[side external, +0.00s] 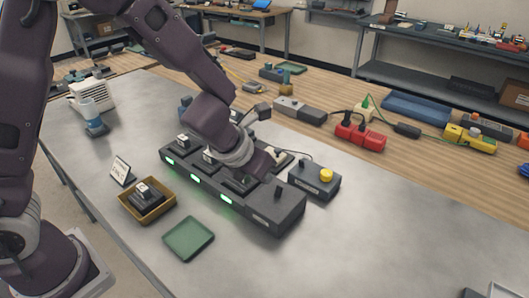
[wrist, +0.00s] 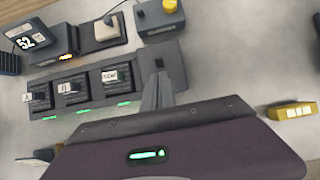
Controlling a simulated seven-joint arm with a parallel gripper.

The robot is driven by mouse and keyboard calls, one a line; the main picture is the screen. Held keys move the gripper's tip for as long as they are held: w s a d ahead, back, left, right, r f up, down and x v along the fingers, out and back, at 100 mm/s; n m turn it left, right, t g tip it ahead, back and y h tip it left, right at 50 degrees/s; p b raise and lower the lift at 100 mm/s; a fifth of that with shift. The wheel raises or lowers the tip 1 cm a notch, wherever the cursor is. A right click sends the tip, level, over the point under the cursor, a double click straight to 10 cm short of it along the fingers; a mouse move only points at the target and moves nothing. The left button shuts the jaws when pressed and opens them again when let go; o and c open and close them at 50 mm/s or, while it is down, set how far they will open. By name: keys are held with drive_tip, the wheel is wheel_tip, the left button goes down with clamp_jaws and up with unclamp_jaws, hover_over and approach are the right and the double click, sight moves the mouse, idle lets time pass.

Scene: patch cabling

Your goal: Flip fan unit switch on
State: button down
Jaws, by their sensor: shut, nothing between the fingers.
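A long dark rack (side external: 262,216) lies on the grey table, with several modules in its slots and green lights along its front. At its right end is a flat block with a small dark upright switch (side external: 278,190). The switch also shows in the wrist view (wrist: 158,63); I cannot tell which way it is set. No label for a fan unit is readable. My gripper (wrist: 157,92) is shut and empty, pointing at this end block with its tips just short of the switch in the wrist view. In the side view my wrist hides the fingertips and part of the rack.
A dark box with a yellow knob (side external: 326,175) stands behind the rack's right end. A white vented box (side external: 92,96) stands far left.

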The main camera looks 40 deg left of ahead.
wheel_tip(320, 180, up, 6)
drive_tip(key=shift+w, duration=0.25)
drive_tip(key=shift+r, duration=0.1)
drive_tip(key=s+a+r+n+y, duration=0.2)
drive_tip(key=s+a+r+n, duration=0.8)
drive_tip(key=n, duration=0.7)
drive_tip(key=s+d+n+g+h, duration=0.1)
drive_tip(key=s+n+h, duration=0.1)
drive_tip(key=s+n, duration=1.4)
drive_tip(key=n, duration=0.3)
drive_tip(key=shift+d+f, duration=0.25)
drive_tip(key=shift+f, duration=0.15)
